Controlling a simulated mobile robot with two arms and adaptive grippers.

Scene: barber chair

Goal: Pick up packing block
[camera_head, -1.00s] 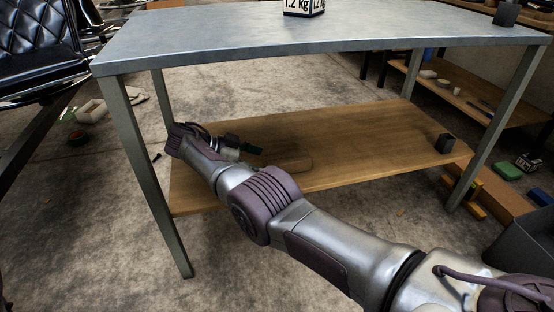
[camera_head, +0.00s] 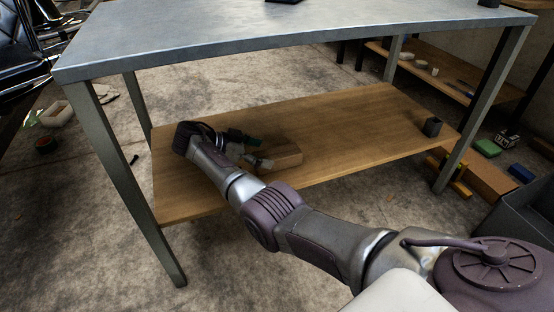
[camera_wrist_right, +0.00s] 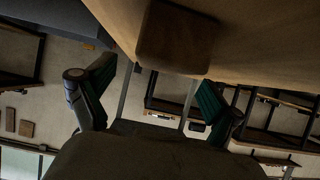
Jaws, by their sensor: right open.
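The packing block, a brown wooden block (camera_head: 284,155), lies on the lower wooden shelf of the metal table. My right gripper (camera_head: 256,153) reaches in over the shelf at the block's left end. It is open, and its fingers show greenish pads. In the right wrist view the block (camera_wrist_right: 178,38) shows beyond the two spread fingers of the gripper (camera_wrist_right: 152,95), with a gap between. I cannot tell in the head view whether a finger touches the block. My left gripper is not in view.
The metal tabletop (camera_head: 250,30) is above my arm. Table legs (camera_head: 120,170) stand at the corners. A grey bin (camera_head: 515,215) is at right.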

